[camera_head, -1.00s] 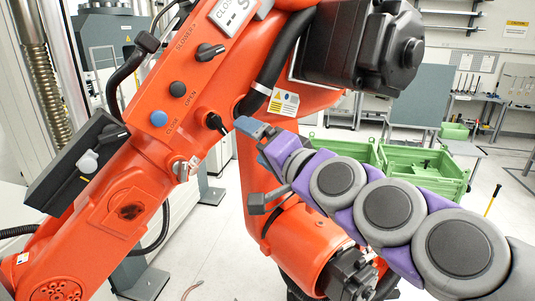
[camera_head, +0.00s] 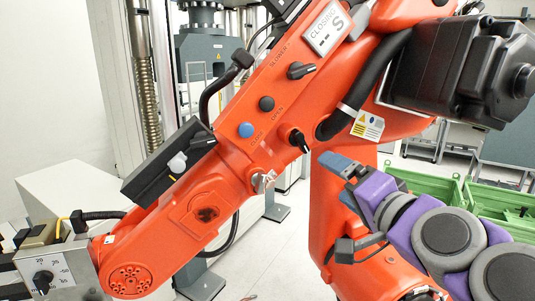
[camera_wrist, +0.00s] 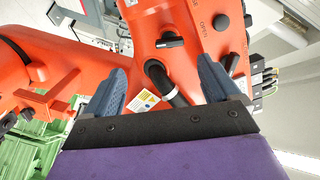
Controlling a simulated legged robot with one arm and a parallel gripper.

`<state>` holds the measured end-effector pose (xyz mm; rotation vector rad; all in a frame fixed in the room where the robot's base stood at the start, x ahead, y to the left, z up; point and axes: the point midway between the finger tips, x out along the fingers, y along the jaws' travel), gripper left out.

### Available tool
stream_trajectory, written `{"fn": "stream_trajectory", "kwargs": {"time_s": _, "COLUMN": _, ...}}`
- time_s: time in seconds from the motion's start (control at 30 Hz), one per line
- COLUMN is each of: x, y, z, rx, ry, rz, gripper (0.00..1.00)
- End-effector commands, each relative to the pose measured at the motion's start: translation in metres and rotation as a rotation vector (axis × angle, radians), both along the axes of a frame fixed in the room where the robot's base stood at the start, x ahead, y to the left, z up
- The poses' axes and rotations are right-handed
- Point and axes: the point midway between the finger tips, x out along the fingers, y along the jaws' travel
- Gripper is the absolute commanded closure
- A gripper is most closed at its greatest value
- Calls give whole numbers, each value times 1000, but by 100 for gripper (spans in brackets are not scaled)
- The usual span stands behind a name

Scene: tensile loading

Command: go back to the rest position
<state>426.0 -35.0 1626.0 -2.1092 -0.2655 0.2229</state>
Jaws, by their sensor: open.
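My gripper (camera_head: 340,178) shows at the right of the head view, at the end of my grey and purple arm, close to the orange machine arm (camera_head: 235,165). In the wrist view, my gripper (camera_wrist: 160,92) has its two blue-grey fingers spread apart with nothing between them. Beyond the fingers are the orange arm (camera_wrist: 185,60), a black cable, a yellow label (camera_wrist: 148,100) and a dark knob. I cannot tell the exact gap between fingertips and the orange arm.
The orange arm carries a blue button (camera_head: 246,130), a black button (camera_head: 266,104) and knobs. A grey box with a dial (camera_head: 50,275) is at lower left. Green crates (camera_head: 500,207) stand at the right. A testing frame (camera_head: 203,60) stands behind. Pale floor shows between.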

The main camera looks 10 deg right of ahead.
Motion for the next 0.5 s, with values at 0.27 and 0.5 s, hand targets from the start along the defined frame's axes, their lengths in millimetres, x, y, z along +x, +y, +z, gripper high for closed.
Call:
{"fn": "stream_trajectory", "kwargs": {"time_s": 0.27, "x": -29, "y": 76, "z": -156, "rx": -310, "ry": 327, "rz": 248, "gripper": 11}}
{"fn": "stream_trajectory", "kwargs": {"time_s": 0.5, "x": -101, "y": 94, "z": -305, "rx": -594, "ry": 707, "rz": 465, "gripper": 11}}
